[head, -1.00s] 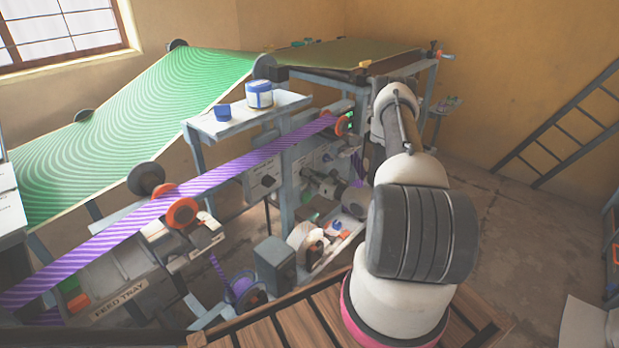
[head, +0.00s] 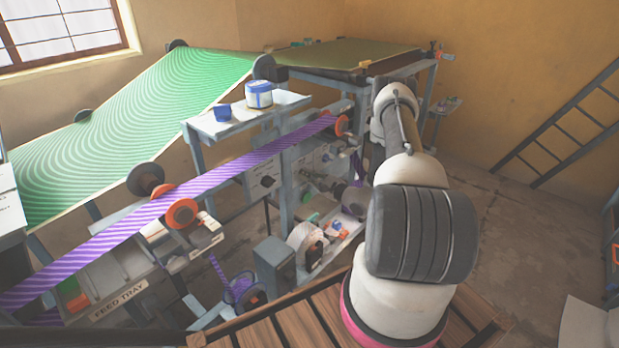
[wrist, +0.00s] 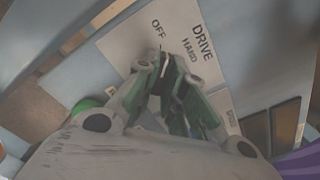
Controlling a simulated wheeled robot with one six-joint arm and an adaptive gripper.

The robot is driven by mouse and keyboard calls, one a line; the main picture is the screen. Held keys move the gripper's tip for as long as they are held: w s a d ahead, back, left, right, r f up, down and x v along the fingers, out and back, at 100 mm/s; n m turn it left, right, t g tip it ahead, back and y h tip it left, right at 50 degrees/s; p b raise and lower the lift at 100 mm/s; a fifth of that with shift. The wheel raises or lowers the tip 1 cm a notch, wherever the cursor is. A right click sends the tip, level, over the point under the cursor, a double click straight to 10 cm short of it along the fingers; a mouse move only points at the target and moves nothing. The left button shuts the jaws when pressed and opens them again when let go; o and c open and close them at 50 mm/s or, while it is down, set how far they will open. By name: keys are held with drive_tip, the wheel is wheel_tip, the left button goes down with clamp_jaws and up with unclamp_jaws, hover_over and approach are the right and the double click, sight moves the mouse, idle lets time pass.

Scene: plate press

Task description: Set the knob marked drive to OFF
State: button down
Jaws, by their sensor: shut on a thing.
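The drive knob's white plate (wrist: 205,45) fills the upper middle of the wrist view, with DRIVE, OFF and HAND printed on it. OFF is on the left and HAND on the right. My gripper (wrist: 165,66) is at the lower edge of the words, its fingers closed together on the drive knob. The knob itself is mostly hidden between the fingers, so I cannot tell its exact setting. In the head view my arm reaches down beside the press, and the knob and its plate cannot be made out.
The purple striped web (head: 150,225) crosses the press to the left of my arm. A shelf (head: 215,130) holds a white-and-blue jar (head: 259,94) and a blue cup (head: 222,112). A wooden platform (head: 310,322) lies in front.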

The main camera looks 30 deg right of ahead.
drive_tip(key=shift+n, duration=1.6)
drive_tip(key=c, duration=1.5)
unclamp_jaws()
drive_tip(key=v, duration=1.2)
